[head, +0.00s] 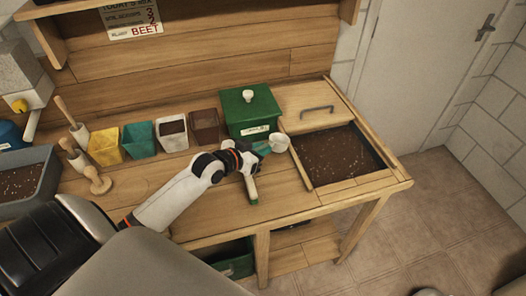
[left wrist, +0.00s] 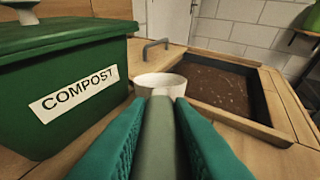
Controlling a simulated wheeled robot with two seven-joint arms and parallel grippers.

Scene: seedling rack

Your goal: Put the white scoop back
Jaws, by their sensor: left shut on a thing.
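The white scoop (head: 279,142) is in my left gripper (head: 264,148), its cup pointing right toward the soil bin. In the left wrist view the round white cup of the scoop (left wrist: 160,83) is ahead of the fingers. Its grey-green handle runs back between the two teal fingers of the left gripper (left wrist: 160,125), which are shut on it. The scoop is beside the front right of the green compost box (head: 250,108) and near the left edge of the soil bin (head: 296,160). Whether it touches the bench is unclear. My right gripper is not in view.
A wooden lid with a handle (head: 317,108) covers the back of the soil bin. Yellow (head: 106,146), teal, white and brown pots stand in a row left of the compost box. A pale stick with a green end (head: 251,187) is below my gripper.

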